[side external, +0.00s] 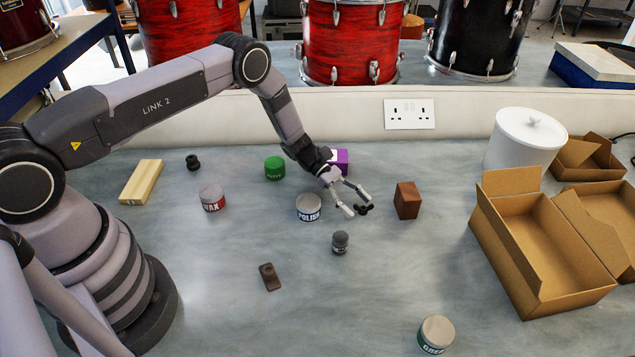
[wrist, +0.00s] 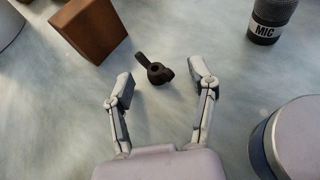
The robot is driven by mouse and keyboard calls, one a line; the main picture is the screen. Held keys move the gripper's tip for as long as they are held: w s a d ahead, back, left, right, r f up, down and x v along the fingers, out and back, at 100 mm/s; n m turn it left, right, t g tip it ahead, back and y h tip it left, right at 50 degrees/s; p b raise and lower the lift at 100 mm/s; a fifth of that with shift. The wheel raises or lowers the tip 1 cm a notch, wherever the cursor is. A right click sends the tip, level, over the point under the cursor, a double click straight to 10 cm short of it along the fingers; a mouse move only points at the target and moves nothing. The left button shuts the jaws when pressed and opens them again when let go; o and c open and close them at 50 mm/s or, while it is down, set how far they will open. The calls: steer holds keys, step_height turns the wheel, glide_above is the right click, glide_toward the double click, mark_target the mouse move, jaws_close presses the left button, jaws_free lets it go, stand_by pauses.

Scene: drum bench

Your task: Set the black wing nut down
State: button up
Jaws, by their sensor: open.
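The black wing nut (wrist: 156,73) lies on the grey bench top in the wrist view, between and slightly beyond the tips of my gripper (wrist: 164,84). The fingers are spread wide, and a gap shows on both sides of the nut. In the side view the nut (side external: 364,209) is a small dark shape beside the fingertips of my gripper (side external: 357,203). It looks at rest on the bench surface. Nothing is held between the fingers.
A brown wooden block (side external: 407,200) stands just right of the nut. A polish tin (side external: 308,208) is to the left, and a dark mic cylinder (side external: 340,242) is in front. A purple box (side external: 341,160) sits behind my wrist. Open cardboard boxes (side external: 540,245) stand at right.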

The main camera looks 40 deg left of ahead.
steer(key=shift+r, duration=0.15)
steer(key=v, duration=1.2)
steer(key=shift+w+r, duration=0.1)
steer(key=shift+r, duration=0.1)
steer(key=s+r+m+g+y, duration=0.1)
steer(key=s+r+m+y, duration=0.25)
steer(key=r, duration=0.85)
steer(key=s+r+m+y, duration=0.2)
steer(key=s+r+m, duration=0.25)
steer(key=r, duration=0.75)
steer(key=s+r+m+t+y, duration=0.2)
steer(key=s+r+m+y, duration=0.3)
steer(key=s+r, duration=0.65)
steer(key=s+a+m+t+y, duration=0.1)
steer(key=s+a+m+t, duration=0.1)
steer(key=s, duration=0.5)
steer(key=s+a+m+t+y, duration=0.2)
steer(key=s+m, duration=0.1)
steer(key=s, duration=0.4)
steer(key=shift+a+r, duration=0.2)
steer(key=shift+a, duration=0.1)
